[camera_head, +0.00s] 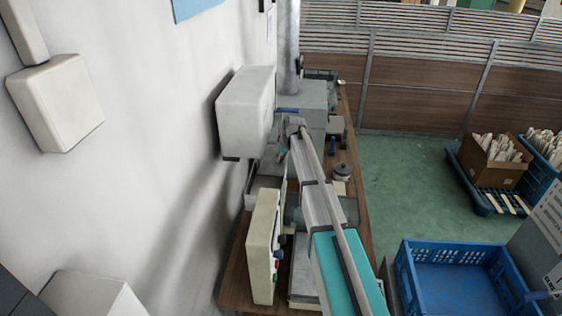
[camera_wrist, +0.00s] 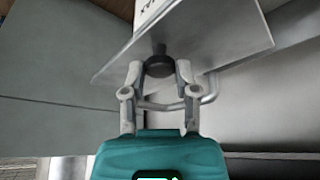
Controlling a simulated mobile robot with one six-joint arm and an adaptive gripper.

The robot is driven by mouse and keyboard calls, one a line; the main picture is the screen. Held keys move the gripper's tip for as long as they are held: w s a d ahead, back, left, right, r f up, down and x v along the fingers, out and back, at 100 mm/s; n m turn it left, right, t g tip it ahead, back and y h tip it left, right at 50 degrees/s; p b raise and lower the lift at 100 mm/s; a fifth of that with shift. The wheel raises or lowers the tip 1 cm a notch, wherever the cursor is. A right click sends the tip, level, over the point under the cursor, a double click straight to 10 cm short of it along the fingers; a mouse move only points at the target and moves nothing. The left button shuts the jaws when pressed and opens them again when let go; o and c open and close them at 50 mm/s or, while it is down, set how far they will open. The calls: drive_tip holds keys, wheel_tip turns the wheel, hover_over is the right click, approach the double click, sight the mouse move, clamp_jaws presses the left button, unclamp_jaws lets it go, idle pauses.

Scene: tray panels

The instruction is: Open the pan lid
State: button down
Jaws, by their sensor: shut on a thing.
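In the wrist view, a dark round knob (camera_wrist: 159,66) sits on a grey metal plate (camera_wrist: 225,42), which looks like the lid. The plate appears tilted and carries a white label with black letters. My gripper (camera_wrist: 159,73) has its two pale fingers on either side of the knob and is shut on it. In the head view, my arm runs over the bench, and the gripper is mostly hidden behind it near the wall-side equipment. The lid and knob cannot be made out there, nor can what lies under the plate.
The wooden bench (camera_head: 235,284) runs along the white wall. A cream control box (camera_head: 262,246) with coloured buttons stands close to my arm's left. A white wall box (camera_head: 245,112) hangs above. A small round grey item (camera_head: 342,171) is right of the arm. A blue crate (camera_head: 455,255) stands right.

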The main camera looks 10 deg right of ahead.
drive_tip(key=shift+c, duration=1.9)
unclamp_jaws()
drive_tip(key=shift+s, duration=0.15)
